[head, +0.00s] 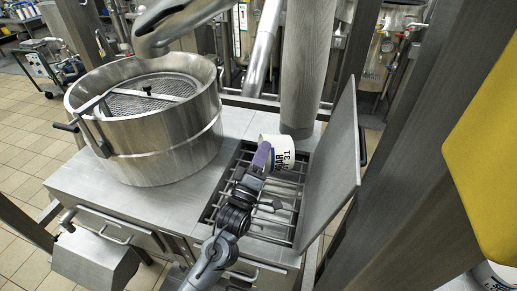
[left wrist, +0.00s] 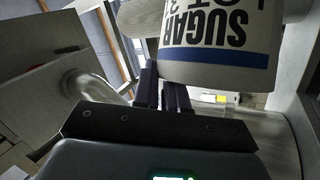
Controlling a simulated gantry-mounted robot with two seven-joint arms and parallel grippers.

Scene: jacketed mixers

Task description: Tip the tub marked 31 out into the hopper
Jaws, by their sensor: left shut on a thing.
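The white tub marked 31 (head: 286,156) is held above the back of the open hopper. My left gripper (head: 264,156) is shut on the side of the tub. Its dark fingers (left wrist: 165,92) touch the tub in the left wrist view. The hopper (head: 214,203) is a rectangular opening with a barred grate. The tub's contents cannot be made out. My right gripper is not in view.
The hopper's metal lid (head: 332,172) stands open on the right. A large round steel vessel with a mesh top (head: 160,141) stands to the left. A thick vertical column (head: 305,80) rises just behind the tub. A steel post (head: 425,150) stands at right.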

